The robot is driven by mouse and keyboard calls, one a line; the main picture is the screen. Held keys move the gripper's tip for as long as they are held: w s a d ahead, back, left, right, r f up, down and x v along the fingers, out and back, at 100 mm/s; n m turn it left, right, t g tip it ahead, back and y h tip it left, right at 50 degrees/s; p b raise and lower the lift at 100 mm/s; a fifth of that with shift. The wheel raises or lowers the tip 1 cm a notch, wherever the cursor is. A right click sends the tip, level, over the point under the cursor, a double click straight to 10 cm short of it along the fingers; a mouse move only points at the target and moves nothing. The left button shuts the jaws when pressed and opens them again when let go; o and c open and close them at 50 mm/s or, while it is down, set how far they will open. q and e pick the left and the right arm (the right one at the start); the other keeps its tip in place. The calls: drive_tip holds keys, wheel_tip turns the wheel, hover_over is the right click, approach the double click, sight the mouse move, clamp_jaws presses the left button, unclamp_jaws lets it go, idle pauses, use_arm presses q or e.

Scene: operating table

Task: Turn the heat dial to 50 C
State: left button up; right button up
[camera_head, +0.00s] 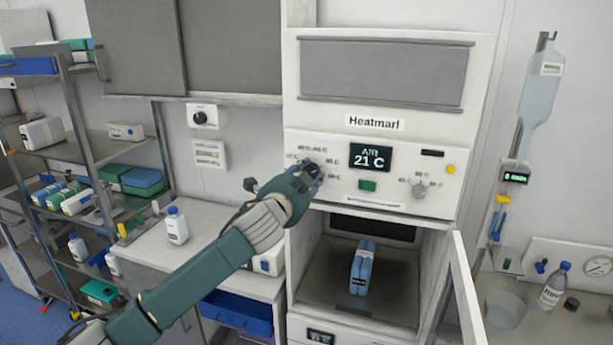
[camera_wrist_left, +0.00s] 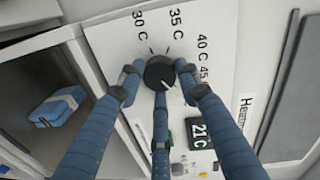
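The heat dial (camera_wrist_left: 159,73) is a round black knob on the white front panel of the heating cabinet (camera_head: 470,210). Labels from 30 C to 45 C show around it in the left wrist view, and a light mark on the knob points to the lower right there. My left gripper (camera_wrist_left: 158,78) has its three blue fingers bent in around the knob, the tips at its rim. In the head view my left gripper (camera_head: 312,172) covers most of the dial. The display (camera_head: 371,158) reads AIR 21 C. My right gripper is not in view.
A second dial (camera_head: 418,189), a green button (camera_head: 367,185) and a yellow button (camera_head: 450,169) share the panel. Below, the open compartment holds a blue pack (camera_head: 362,268), its door (camera_head: 466,295) swung open to the right. Shelves (camera_head: 70,140) stand at left.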

use_arm(q)
drive_tip(key=o, duration=0.4)
drive_tip(key=shift+d+r, duration=0.25)
drive_tip(key=shift+r, duration=0.05)
drive_tip(key=shift+o, duration=0.2)
drive_tip(key=shift+s, duration=0.1)
drive_tip(key=shift+f, duration=0.1)
drive_tip(key=shift+s+a+f, duration=0.1)
drive_tip(key=shift+s+a, duration=0.05)
drive_tip(key=shift+s, duration=0.1)
drive_tip(key=v, duration=1.1)
drive_tip(key=shift+s, duration=0.2)
